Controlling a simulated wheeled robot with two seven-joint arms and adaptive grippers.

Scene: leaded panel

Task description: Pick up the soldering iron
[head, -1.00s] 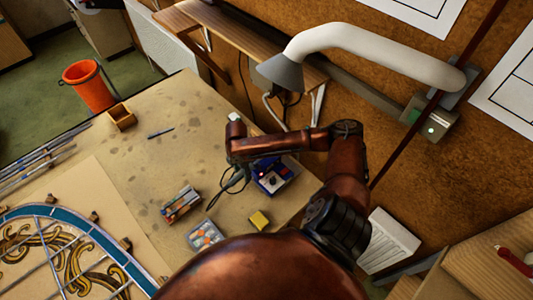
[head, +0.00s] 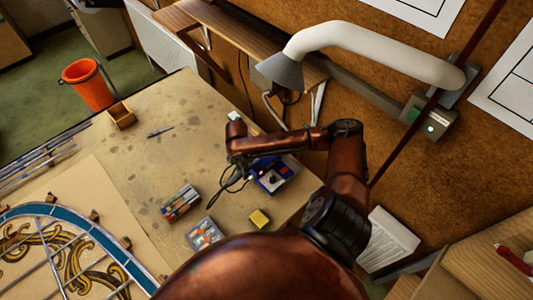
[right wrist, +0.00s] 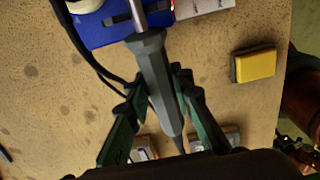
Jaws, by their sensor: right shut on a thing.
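The soldering iron (right wrist: 155,75) shows in the right wrist view, with a grey faceted handle and a metal shaft pointing to the top of the picture. My right gripper (right wrist: 158,88) has its green fingers on both sides of the handle and is shut on it. In the head view my right gripper (head: 240,172) is just left of the blue soldering station (head: 273,176). In the wrist view the iron's shaft lies over the blue station (right wrist: 98,30), and its tip is out of the picture. My left gripper is in neither view.
A yellow sponge (head: 259,219), a clear box of small parts (head: 204,234) and a small box of coloured sticks (head: 181,203) lie on the table nearby. A leaded panel (head: 70,245) lies front left. A lamp-like extraction hood (head: 281,70) hangs behind.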

